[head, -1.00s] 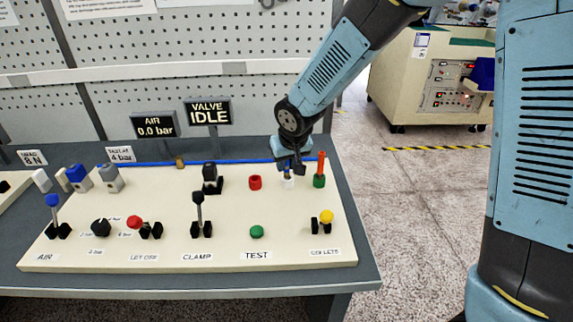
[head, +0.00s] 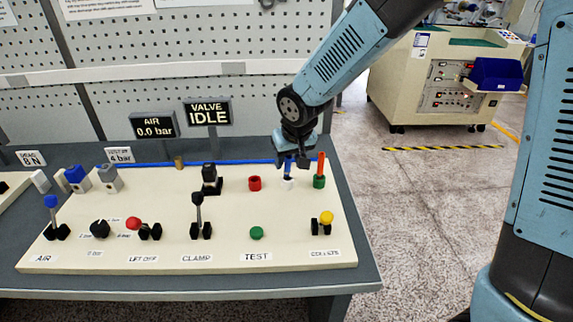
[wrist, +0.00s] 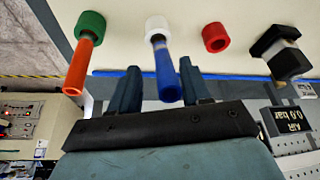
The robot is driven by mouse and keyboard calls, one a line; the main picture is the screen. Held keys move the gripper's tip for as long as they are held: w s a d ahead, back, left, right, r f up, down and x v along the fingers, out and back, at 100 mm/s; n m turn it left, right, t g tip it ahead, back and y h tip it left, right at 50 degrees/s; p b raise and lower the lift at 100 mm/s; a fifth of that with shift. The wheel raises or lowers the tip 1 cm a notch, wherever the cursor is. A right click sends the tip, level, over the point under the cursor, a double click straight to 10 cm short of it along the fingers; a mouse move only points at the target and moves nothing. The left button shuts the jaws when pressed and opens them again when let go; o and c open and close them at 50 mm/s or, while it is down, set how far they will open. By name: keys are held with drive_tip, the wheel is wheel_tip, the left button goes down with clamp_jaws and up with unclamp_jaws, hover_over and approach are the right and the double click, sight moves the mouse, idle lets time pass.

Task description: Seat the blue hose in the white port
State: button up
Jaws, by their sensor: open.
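The white port (head: 288,184) stands on the cream panel between a red port and a green port. The blue hose (head: 288,168) stands upright at the white port. In the wrist view the blue hose (wrist: 166,76) lines up with the white port (wrist: 157,27), with a short grey length showing between the blue part and the port. How deep it sits inside the port is hidden. My gripper (head: 293,163) is above the port, and in the wrist view its open fingers (wrist: 160,68) are on either side of the hose, with gaps showing.
An orange hose (head: 321,163) stands in the green port (head: 319,182) close on the right. The red port (head: 254,183) is on the left, with a black block (head: 211,179) beyond it. A yellow-topped lever (head: 326,217) stands in front. A blue line runs along the panel's back edge.

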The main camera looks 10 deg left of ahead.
drive_tip(key=v, duration=0.8)
drive_tip(key=shift+r, duration=0.15)
drive_tip(key=shift+c, duration=0.2)
